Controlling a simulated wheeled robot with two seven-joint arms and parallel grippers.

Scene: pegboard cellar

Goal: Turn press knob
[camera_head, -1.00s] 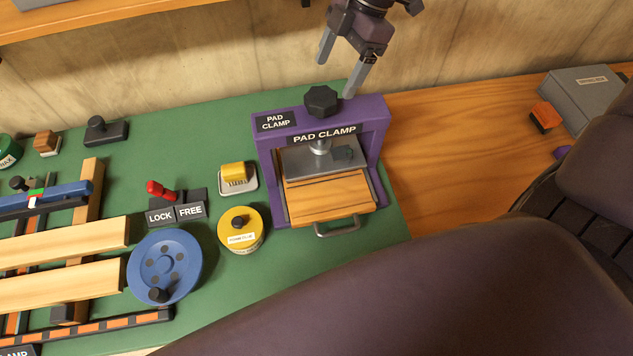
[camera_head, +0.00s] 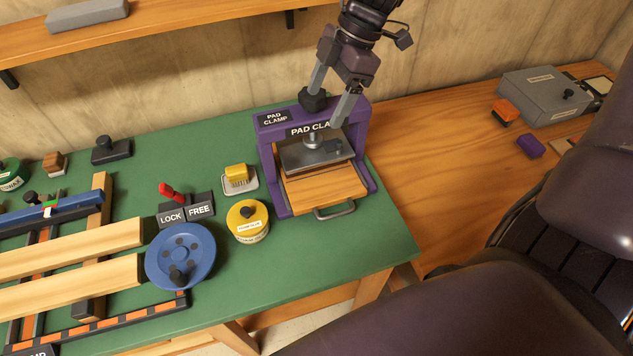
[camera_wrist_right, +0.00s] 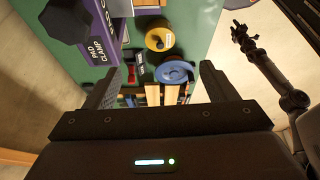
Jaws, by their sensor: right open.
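The black press knob (camera_head: 312,99) sits on top of the purple pad clamp (camera_head: 360,150). My right gripper (camera_head: 328,104) is open and comes down from above, close to the knob. One finger overlaps the knob's far side in the head view, and the other reaches down in front of the purple frame to its right. In the right wrist view the knob (camera_wrist_right: 66,20) is at the upper left, outside the gap between the fingers (camera_wrist_right: 160,70). I cannot tell whether they touch. My left gripper (camera_wrist_right: 240,32) appears small in the right wrist view; its jaws are unclear.
A red lever (camera_head: 173,192) is by the LOCK and FREE labels. A grey box (camera_head: 545,95) lies right. A shelf (camera_head: 180,25) runs above.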

